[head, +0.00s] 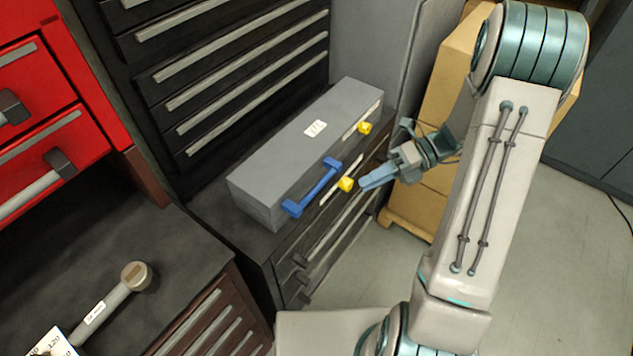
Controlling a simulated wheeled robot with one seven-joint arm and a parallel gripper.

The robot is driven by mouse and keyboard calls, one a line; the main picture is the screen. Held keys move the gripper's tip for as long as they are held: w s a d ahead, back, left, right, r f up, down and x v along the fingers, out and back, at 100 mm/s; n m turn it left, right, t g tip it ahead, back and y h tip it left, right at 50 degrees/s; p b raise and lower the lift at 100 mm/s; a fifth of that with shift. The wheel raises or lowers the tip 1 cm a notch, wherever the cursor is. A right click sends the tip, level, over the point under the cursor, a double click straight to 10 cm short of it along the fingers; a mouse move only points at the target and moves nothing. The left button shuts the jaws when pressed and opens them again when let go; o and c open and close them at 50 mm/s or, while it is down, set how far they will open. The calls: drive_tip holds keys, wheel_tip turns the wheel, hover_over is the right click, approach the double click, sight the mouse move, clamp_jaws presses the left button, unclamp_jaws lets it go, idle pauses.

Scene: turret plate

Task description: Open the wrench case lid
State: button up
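The wrench case (290,150) is a long grey box on top of a dark drawer cabinet, with its lid down. Its front has a blue handle (312,188) and two yellow latches, one near the handle (345,184) and one near the far right end (365,128). A small white label is on the lid. My gripper (370,181) is in front of the case, just right of the nearer latch, with its blue fingers pointing left toward it. I cannot tell whether the fingertips touch the latch or how far apart they are. It holds nothing that I can see.
A tall black drawer cabinet (215,75) stands behind the case. A red drawer unit (65,130) is at left. A grey tool (110,300) lies on the dark worktop at lower left. Cardboard boxes (440,110) stand behind my arm. Open floor (560,270) is at right.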

sight(317, 186)
drive_tip(key=w+d+f+m+t+y, duration=0.2)
drive_tip(key=w+f+m+y, duration=0.15)
drive_tip(key=m, duration=0.25)
drive_tip(key=shift+h, duration=0.25)
drive_tip(key=a, duration=0.4)
drive_tip(key=s+a+f+p, duration=0.1)
drive_tip(key=a, duration=0.8)
drive_tip(key=shift+s+a+f+p, duration=0.2)
drive_tip(key=shift+s+a+p, duration=0.05)
drive_tip(key=shift+a+p, duration=0.15)
